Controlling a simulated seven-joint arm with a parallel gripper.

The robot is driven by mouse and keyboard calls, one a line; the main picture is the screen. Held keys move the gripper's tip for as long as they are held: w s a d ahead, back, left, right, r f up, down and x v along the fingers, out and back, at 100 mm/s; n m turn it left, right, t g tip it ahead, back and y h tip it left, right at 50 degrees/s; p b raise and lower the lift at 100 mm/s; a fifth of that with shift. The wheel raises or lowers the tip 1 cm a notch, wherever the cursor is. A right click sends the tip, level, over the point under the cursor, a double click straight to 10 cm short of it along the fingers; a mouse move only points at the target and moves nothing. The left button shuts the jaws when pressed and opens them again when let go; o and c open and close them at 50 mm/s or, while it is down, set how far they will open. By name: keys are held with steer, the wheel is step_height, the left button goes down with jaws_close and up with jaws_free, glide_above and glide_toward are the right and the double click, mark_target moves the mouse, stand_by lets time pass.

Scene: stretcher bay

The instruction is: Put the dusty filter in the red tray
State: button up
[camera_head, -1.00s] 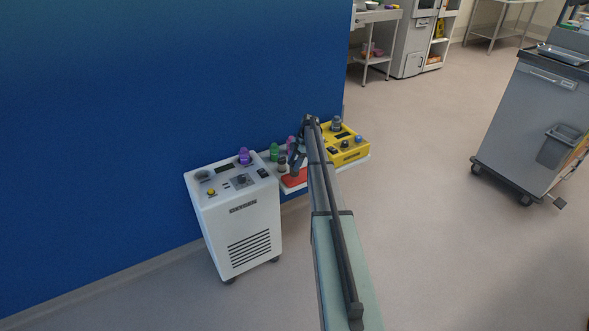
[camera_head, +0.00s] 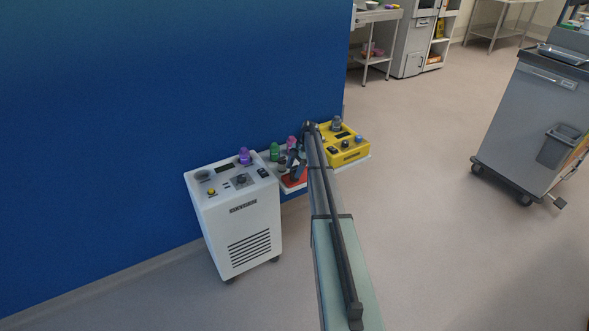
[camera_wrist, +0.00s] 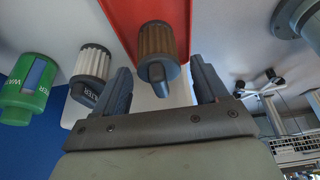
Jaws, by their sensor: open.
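The dusty filter, a brown pleated cylinder with a dark cap (camera_wrist: 157,42), is in front of the red tray (camera_wrist: 118,14) in the wrist view. Its cap end lies between the fingers of my open gripper (camera_wrist: 159,72), with a gap on either side. I cannot tell whether its far end rests on the tray floor. In the head view my gripper (camera_head: 297,163) is at the red tray (camera_head: 293,181), and my arm hides part of it.
A white pleated filter (camera_wrist: 94,66) stands close beside the left finger, with a green water bottle (camera_wrist: 29,88) further left. A yellow device (camera_head: 345,147) and a white oxygen unit (camera_head: 235,215) flank the tray. A blue wall (camera_head: 150,90) stands behind.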

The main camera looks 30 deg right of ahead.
steer(key=v, duration=1.2)
